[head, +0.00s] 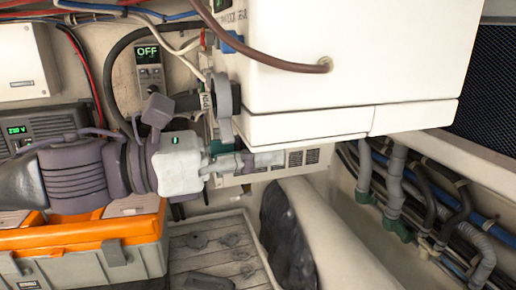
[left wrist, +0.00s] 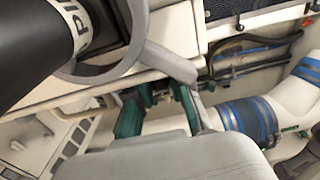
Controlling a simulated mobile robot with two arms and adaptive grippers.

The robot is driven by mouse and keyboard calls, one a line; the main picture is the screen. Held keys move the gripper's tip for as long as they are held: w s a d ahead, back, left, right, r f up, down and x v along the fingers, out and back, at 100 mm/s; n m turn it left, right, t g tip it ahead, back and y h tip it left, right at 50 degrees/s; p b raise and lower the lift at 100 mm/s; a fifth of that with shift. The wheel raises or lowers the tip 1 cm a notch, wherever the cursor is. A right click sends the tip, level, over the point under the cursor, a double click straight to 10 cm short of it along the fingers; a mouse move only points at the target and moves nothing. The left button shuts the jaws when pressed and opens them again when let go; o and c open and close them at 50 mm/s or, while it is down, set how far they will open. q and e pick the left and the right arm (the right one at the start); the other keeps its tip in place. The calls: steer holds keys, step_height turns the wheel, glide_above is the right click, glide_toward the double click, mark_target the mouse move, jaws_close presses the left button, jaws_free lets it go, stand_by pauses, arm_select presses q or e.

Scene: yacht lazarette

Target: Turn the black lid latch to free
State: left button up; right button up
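My left gripper (head: 240,163) points right under the lower edge of the white box (head: 355,60). In the left wrist view its two green-padded fingertips (left wrist: 160,110) stand apart, with no object clearly held between them. Just above it, in the head view, is a black cylinder (head: 187,103) with a white lettered label and a grey ring round its end. The black cylinder (left wrist: 30,50) also fills the upper left of the left wrist view, close to the camera. I cannot clearly make out the black lid latch. My right gripper is out of view.
An orange and grey toolbox (head: 90,245) stands at the lower left. A panel reading OFF (head: 149,70) is on the wall behind. A brown hose (head: 270,60) crosses the box. Grey pipes and cables (head: 395,180) run along the right wall. The slatted floor (head: 215,250) is partly clear.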

arm_select(q)
steer(key=o, duration=0.4)
steer(key=shift+w+d+f, duration=0.1)
steer(key=shift+d, duration=0.1)
steer(key=shift+a, duration=0.15)
steer(key=v, duration=1.1)
steer(key=shift+a, duration=0.35)
